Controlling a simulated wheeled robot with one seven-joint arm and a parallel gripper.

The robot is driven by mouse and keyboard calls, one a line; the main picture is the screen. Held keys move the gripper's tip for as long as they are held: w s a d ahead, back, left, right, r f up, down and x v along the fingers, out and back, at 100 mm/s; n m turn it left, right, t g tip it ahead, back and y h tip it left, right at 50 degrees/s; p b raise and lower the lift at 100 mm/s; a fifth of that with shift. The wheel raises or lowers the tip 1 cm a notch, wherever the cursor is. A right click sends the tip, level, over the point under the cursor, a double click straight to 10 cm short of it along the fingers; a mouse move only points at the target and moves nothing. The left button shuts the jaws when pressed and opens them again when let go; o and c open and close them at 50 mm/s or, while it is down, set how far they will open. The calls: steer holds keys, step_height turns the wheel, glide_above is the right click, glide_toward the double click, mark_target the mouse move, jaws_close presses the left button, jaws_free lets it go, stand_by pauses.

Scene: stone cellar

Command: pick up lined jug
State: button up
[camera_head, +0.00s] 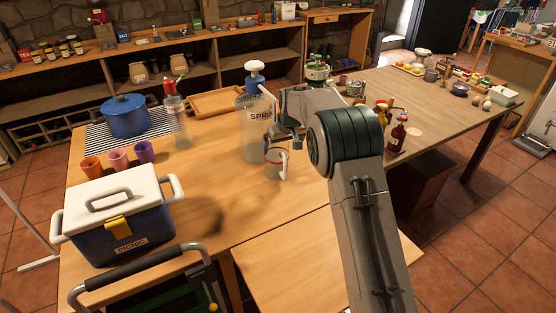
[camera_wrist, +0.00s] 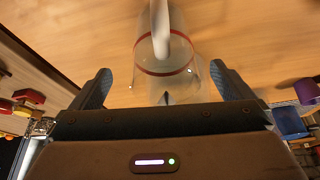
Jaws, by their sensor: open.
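The lined jug (camera_head: 273,164) is a small clear vessel with a pale handle and a dark red band. It stands upright on the wooden table, in front of a large clear bottle. In the wrist view the jug (camera_wrist: 148,68) shows at top centre, its white handle towards the top and a red ring around it. My gripper (camera_head: 283,138) is just above the jug in the head view. In the wrist view my gripper (camera_wrist: 160,75) is open, one finger on each side of the jug, with gaps between. The jug's lower edge in that view is hidden behind the gripper body.
The large bottle (camera_head: 251,140) marked "SPRI…" with a white pump stands close behind the jug. A blue picnic cooler (camera_head: 118,222), cups and a blue pot (camera_head: 126,117) are to the left. A red-brown bottle (camera_head: 397,134) stands right. Table space in front of the jug is clear.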

mark_target(278, 154)
steer(key=shift+a+p+x, duration=0.2)
steer(key=shift+p+x, duration=0.75)
steer(key=shift+x, duration=2.75)
steer(key=c, duration=0.9)
steer(key=shift+w+r, duration=0.1)
steer(key=c, duration=0.4)
steer(key=shift+r, duration=0.15)
